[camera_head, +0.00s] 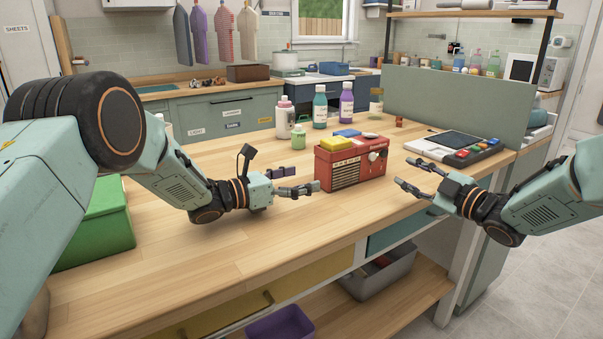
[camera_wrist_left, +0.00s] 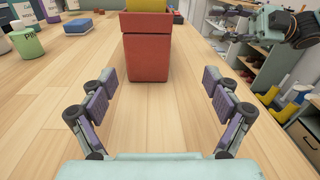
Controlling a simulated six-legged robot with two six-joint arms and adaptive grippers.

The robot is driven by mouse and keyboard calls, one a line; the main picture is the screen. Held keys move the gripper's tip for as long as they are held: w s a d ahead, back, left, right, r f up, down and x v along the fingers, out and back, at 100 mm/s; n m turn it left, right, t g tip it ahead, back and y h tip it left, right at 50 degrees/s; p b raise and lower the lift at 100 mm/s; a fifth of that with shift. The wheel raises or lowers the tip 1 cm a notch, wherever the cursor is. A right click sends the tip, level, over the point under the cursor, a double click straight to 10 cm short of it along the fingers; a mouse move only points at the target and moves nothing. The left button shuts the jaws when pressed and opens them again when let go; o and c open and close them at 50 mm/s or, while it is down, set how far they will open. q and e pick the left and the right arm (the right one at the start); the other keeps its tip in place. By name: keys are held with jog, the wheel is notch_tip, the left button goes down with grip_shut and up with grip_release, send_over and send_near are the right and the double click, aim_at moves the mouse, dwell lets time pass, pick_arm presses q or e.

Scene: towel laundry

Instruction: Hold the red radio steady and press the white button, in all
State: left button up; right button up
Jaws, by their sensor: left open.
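The red radio (camera_head: 349,169) stands upright on the wooden worktop, between my two grippers. Its narrow red side (camera_wrist_left: 147,79) faces my left gripper in the left wrist view. A small pale round part (camera_head: 373,156) shows on the right of its front; I cannot tell whether it is the white button. My left gripper (camera_head: 306,179) is open and empty, just left of the radio, with its fingers spread apart (camera_wrist_left: 159,85) short of the side. My right gripper (camera_head: 402,172) is open and empty, right of the radio and apart from it.
A yellow block (camera_head: 336,143) sits on or just behind the radio's top. Several bottles (camera_head: 320,107) stand behind it. A flat device with coloured keys (camera_head: 460,147) lies at the right. A green box (camera_head: 97,224) is at the left. The worktop in front is clear.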

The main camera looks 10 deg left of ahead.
aim_at(321, 168)
pick_arm(q)
jog(key=shift+w+r+t, duration=0.25)
jog(key=shift+w+t, duration=0.05)
jog(key=shift+w, duration=0.85)
jog(key=shift+x, duration=3.8)
jog(key=shift+c, duration=0.5)
jog(key=c, duration=1.6)
pick_arm(e)
jog(key=shift+c, duration=0.2)
grip_shut()
